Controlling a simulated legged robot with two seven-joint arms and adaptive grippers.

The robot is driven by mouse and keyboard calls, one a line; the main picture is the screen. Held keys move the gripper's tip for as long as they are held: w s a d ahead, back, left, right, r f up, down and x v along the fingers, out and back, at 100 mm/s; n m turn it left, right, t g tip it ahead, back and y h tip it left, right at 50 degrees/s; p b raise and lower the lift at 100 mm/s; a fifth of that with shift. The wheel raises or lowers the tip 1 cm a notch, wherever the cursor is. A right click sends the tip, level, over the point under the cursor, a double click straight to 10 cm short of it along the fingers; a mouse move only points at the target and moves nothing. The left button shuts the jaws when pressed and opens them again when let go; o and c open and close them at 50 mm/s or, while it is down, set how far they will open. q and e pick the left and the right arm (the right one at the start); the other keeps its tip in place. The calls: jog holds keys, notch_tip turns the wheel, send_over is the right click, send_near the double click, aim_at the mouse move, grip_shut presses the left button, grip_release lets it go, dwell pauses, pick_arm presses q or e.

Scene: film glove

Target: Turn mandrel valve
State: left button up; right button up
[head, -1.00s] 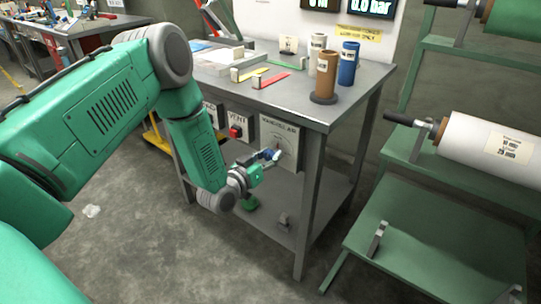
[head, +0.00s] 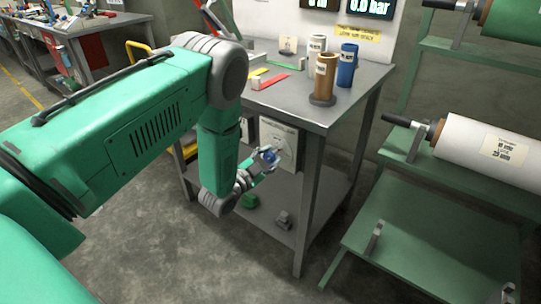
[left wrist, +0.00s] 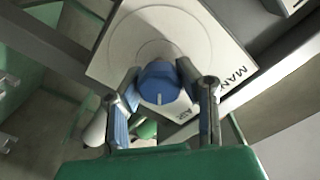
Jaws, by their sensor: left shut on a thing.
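The mandrel valve is a blue round knob with a white pointer line (left wrist: 158,84) on a pale square panel (left wrist: 150,35) marked "MAN…" in the left wrist view. In the head view the panel (head: 279,140) is on the front of the grey bench, and the knob (head: 269,156) is partly hidden by the fingers. My left gripper (head: 264,160) is at the knob, with one finger on each side, shut on it. In the left wrist view the gripper (left wrist: 160,92) shows both fingers against the knob's sides. My right gripper is not in view.
The grey bench (head: 290,105) carries brown, white and blue rolls near its right corner. A bench leg (head: 309,200) stands just right of the panel. A green rack (head: 400,235) with a large white roll (head: 485,148) is at the right. A display above reads 0.0 bar.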

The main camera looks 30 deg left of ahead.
pick_arm(q)
jog(key=m, duration=0.4)
jog(key=shift+s+d+f, duration=0.1)
jog(key=shift+d+f, duration=0.05)
jog(key=shift+f+m, duration=0.1)
jog(key=shift+m, duration=1.6)
jog(key=shift+s+f, duration=0.1)
jog(key=o, duration=1.2)
jog(key=s, duration=1.1)
jog(key=shift+s+a, duration=0.4)
jog(key=shift+a, duration=0.05)
